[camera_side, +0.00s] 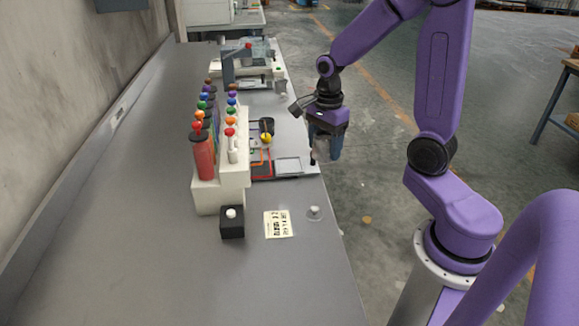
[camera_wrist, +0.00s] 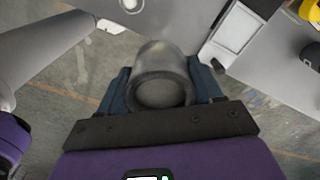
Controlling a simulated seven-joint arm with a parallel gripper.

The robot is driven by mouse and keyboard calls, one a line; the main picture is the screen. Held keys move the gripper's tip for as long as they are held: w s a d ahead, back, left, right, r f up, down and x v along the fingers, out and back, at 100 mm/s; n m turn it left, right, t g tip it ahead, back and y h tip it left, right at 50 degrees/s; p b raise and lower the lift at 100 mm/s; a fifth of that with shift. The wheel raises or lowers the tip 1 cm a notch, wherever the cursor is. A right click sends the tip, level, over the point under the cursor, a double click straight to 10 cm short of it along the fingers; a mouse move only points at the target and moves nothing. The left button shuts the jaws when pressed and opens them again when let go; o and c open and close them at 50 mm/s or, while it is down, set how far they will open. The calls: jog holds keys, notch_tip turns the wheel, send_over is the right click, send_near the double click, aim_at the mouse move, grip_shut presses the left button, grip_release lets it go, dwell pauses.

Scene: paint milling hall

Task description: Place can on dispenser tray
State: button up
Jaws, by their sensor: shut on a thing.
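My gripper (camera_side: 325,146) is shut on a grey metal can (camera_side: 320,150), beside the right edge of the bench. In the wrist view the can (camera_wrist: 162,72) sits between the two blue fingers of my gripper (camera_wrist: 162,90), its round end facing the camera. The paint dispenser (camera_side: 233,165) is a pale block on the bench with several coloured-top bottles. A pale square plate (camera_side: 289,166), perhaps the dispenser tray, lies at the bench edge left of the can. It also shows in the wrist view (camera_wrist: 237,28), up and right of the can, apart from it.
A black box with a white button (camera_side: 232,224), a printed label (camera_side: 278,224) and a small white knob (camera_side: 314,211) are on the near bench (camera_side: 270,285). A black cup and a yellow item (camera_side: 266,138) stand behind the plate. The near bench is mostly clear.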

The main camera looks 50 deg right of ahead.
jog(key=shift+w+d+r+m, duration=0.1)
jog(key=shift+w+d+m, duration=0.2)
jog(key=shift+w+d, duration=0.4)
jog(key=shift+w, duration=0.2)
jog(key=w+d+f, duration=0.2)
jog(key=w+f, duration=0.2)
jog(key=w, duration=0.5)
send_over(289, 166)
jog(key=f, duration=0.5)
jog(key=shift+s, duration=0.35)
jog(key=shift+w+f, duration=0.3)
jog(key=shift+f, duration=0.05)
jog(key=shift+w+d+f, duration=0.1)
jog(key=shift+f, duration=1.55)
jog(key=shift+f, duration=0.1)
